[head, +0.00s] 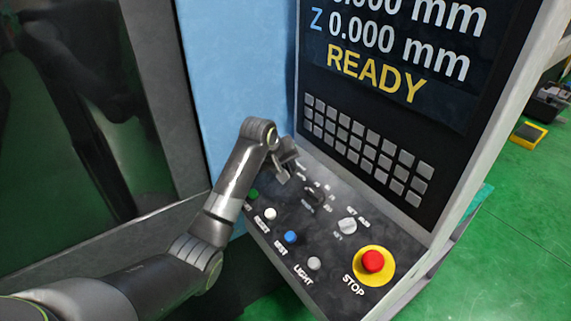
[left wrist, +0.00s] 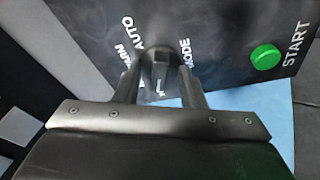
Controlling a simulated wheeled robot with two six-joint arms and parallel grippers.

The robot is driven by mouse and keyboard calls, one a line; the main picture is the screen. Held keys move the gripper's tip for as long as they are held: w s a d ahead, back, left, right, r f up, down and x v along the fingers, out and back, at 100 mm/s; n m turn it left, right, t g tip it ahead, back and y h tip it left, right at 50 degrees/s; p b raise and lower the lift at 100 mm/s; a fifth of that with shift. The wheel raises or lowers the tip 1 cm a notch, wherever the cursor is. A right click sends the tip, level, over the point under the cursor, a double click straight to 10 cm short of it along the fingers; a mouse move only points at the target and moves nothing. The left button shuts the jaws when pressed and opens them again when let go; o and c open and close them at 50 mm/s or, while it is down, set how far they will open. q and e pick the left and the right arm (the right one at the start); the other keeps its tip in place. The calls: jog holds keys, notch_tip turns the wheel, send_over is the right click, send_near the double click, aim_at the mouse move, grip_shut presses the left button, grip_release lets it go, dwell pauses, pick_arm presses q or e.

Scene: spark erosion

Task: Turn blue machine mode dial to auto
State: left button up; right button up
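The mode dial (left wrist: 160,68) is a dark knob in the left wrist view, with the word MODE on its right and AUTO above and to its left. Part of another label, ending in ARM, shows at its left. A small white mark shows at the dial's lower end; I cannot tell for sure whether it is the pointer. My left gripper (left wrist: 160,88) has one finger on each side of the dial, with a visible gap to each. In the head view my left gripper (head: 284,174) is at the panel's far left and hides the dial. My right gripper is not in view.
The control panel (head: 335,255) holds a green START button (left wrist: 265,56), a white button (head: 270,214), a blue button (head: 291,237), a dark knob (head: 314,196), a grey knob (head: 347,226) and a red stop button (head: 373,261). A keypad (head: 365,150) and a READY screen rise behind.

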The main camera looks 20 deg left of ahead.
pick_arm(q)
jog(key=shift+c, duration=1.7)
grip_shut()
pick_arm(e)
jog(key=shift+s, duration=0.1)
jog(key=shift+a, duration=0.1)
